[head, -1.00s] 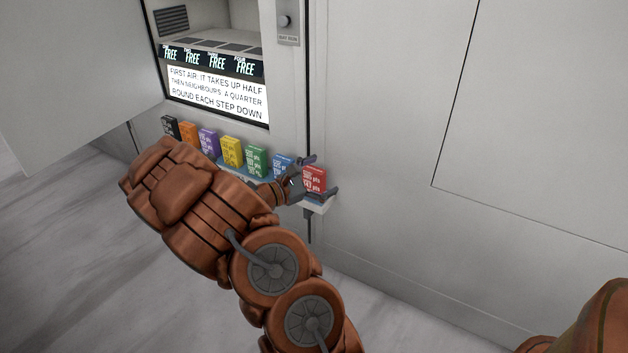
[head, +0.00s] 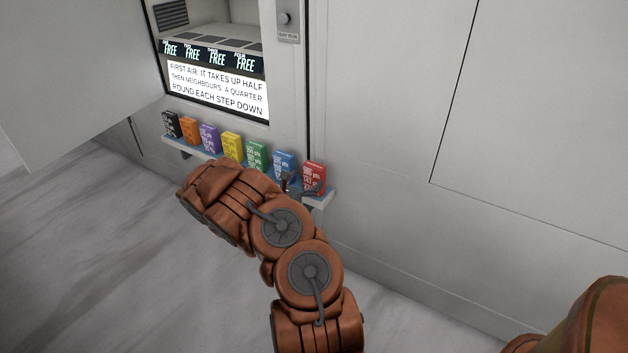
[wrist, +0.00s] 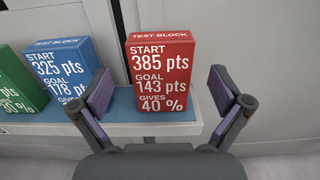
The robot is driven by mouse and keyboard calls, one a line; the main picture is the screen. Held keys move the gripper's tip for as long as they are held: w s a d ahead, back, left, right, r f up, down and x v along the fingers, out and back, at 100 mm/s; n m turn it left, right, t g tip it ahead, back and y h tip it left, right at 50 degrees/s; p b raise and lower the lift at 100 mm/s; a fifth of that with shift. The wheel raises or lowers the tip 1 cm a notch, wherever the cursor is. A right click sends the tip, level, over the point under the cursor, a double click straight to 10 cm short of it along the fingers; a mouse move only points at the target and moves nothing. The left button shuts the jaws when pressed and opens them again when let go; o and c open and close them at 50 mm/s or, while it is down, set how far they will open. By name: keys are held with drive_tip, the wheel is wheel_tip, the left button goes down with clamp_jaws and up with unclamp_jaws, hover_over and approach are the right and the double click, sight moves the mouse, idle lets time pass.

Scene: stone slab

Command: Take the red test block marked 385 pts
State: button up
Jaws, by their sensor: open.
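The red test block (wrist: 160,70) stands upright on the shelf in the wrist view. Its face reads START 385 pts, GOAL 143 pts, GIVES 40 %. In the head view the red block (head: 314,176) is at the right end of the row. My gripper (wrist: 160,96) is open, with one finger on each side of the block's lower part in the picture. The block looks to be ahead of the fingertips, and I see no contact. In the head view my gripper (head: 297,187) is low in front of the block, partly hidden by my arm.
A blue block (wrist: 62,72) marked 325 pts stands just left of the red one, with a green block (wrist: 20,85) beyond it. More coloured blocks line the narrow shelf (head: 180,143). A lit sign (head: 216,88) is above. The wall right of the shelf is bare.

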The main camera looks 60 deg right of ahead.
sight(311, 171)
drive_tip(key=shift+w+d+r+b, duration=0.1)
drive_tip(key=shift+d+r+b, duration=0.1)
drive_tip(key=shift+d, duration=0.7)
drive_tip(key=shift+s+d+r+b, duration=0.1)
drive_tip(key=shift+d+r+b, duration=0.05)
drive_tip(key=shift+d, duration=0.75)
drive_tip(key=shift+w+d+r+b, duration=0.1)
drive_tip(key=shift+d+r+b, duration=0.1)
drive_tip(key=shift+d, duration=0.7)
drive_tip(key=c, duration=1.5)
